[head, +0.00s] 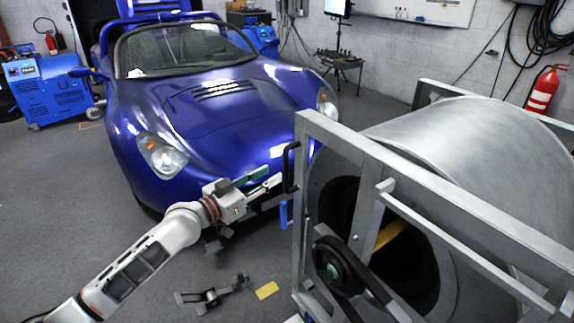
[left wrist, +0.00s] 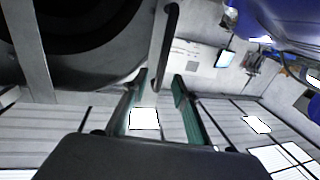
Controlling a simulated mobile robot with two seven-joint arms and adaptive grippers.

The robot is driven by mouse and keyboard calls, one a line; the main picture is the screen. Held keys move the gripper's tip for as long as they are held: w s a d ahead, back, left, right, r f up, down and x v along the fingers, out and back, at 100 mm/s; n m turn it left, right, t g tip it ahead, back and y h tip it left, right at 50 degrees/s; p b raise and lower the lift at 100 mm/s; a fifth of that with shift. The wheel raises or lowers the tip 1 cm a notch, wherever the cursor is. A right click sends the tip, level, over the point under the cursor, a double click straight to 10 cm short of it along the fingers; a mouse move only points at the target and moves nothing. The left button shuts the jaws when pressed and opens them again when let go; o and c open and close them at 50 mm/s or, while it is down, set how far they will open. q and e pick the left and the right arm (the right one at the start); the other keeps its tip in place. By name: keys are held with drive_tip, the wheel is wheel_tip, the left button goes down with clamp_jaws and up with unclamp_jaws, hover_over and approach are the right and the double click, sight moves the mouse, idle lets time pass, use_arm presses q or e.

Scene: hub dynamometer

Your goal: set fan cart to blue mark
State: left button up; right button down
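The fan cart is a grey metal frame (head: 440,190) around a large silver drum (head: 480,140), at the right of the head view. A black handle (head: 290,167) is fixed to its near left post; the handle also shows in the left wrist view (left wrist: 170,30). My left gripper (head: 276,182) is open beside that post, close to the handle. In the left wrist view its fingers (left wrist: 161,77) are apart, with the handle's end seen between their tips; I cannot tell whether they touch it. I see no blue floor mark. My right gripper is not in view.
A blue sports car (head: 210,100) stands behind my left arm. A blue grip (head: 284,214) hangs by the frame. A yellow plate (head: 266,290) and a dark metal fixture (head: 212,295) lie on the floor. A blue machine (head: 50,90) stands left.

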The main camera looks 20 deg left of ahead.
use_arm(q)
drive_tip(key=x, duration=0.5)
drive_tip(key=r+b+x, duration=0.1)
drive_tip(key=x, duration=0.2)
drive_tip(key=shift+w+a, duration=0.15)
clamp_jaws()
